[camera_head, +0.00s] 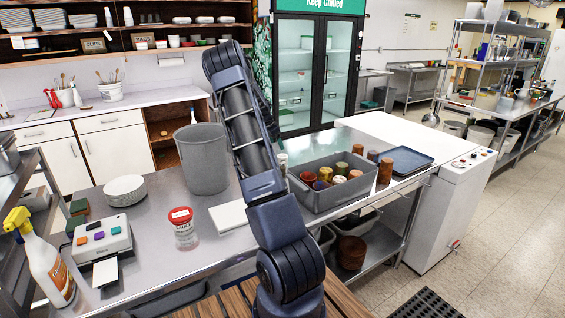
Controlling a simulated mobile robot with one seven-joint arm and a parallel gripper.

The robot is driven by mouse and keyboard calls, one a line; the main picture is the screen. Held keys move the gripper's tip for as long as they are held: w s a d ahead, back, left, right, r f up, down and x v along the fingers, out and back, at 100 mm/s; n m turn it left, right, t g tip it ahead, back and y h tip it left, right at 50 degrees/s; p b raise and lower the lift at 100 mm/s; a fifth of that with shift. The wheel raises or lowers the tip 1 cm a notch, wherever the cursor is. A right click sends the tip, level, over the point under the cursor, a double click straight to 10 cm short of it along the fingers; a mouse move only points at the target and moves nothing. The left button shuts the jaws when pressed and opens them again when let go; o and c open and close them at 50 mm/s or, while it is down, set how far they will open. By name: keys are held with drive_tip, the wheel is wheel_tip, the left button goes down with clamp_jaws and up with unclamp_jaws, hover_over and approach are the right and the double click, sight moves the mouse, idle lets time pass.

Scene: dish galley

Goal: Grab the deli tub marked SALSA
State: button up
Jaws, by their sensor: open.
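The deli tub (185,229) is a small clear tub with a red lid and a red-and-white label. The lettering is small but looks like SALSA. It stands upright on the steel counter (150,225), left of my arm and in front of a tall grey bin. Nothing touches it. My arm rises in the middle of the picture and bends at the top. My gripper does not show; its fingers are out of sight, so I cannot tell where they are relative to the tub.
The grey bin (202,160) stands behind the tub, with a white board (228,217) to its right. A grey tub of cups (330,198) is right of my arm.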

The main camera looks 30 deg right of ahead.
sight(282, 156)
drive_tip(key=x, duration=1)
drive_tip(key=shift+s+f, duration=0.25)
drive_tip(key=c, duration=1.1)
